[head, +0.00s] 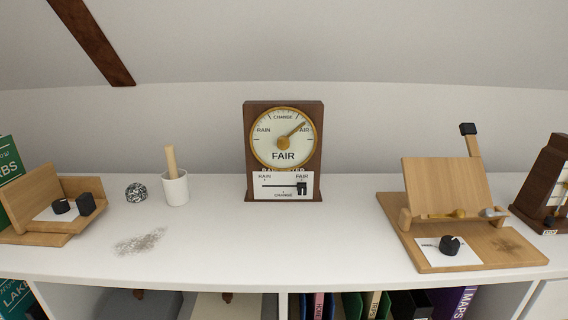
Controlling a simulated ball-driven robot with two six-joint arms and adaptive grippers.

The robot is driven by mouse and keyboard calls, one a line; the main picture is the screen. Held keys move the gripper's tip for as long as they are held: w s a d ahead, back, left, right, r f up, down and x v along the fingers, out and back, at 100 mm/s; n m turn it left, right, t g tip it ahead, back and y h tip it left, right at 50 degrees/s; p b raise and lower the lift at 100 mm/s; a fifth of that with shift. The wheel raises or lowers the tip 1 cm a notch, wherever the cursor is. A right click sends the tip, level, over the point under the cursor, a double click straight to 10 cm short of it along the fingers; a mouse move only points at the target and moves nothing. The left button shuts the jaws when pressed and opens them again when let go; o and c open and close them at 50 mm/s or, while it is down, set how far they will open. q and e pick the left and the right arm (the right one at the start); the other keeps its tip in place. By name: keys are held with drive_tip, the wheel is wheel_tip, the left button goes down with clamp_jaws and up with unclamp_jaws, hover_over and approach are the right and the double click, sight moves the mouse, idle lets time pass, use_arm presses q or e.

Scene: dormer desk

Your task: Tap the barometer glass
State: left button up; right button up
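The barometer (251,180) stands upright at the back middle of the white desk, a dark wooden case with a round brass-rimmed glass dial (282,141). The dial reads RAIN, CHANGE and FAIR, with FAIR large below the centre. Its gold hand points up and right, close to FAIR. Below the dial is a white panel (284,191) marked RAIN, FAIR and CHANGE, with a black slider (302,188) at its right, FAIR end. Neither of my grippers shows in the head view, and nothing touches the glass.
A white cup with a wooden stick (175,188) and a dark patterned ball (136,192) stand left of the barometer. Wooden stands sit at far left (50,195) and right (445,190). A dark wooden case (545,180) is at far right. The desk before the barometer is clear.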

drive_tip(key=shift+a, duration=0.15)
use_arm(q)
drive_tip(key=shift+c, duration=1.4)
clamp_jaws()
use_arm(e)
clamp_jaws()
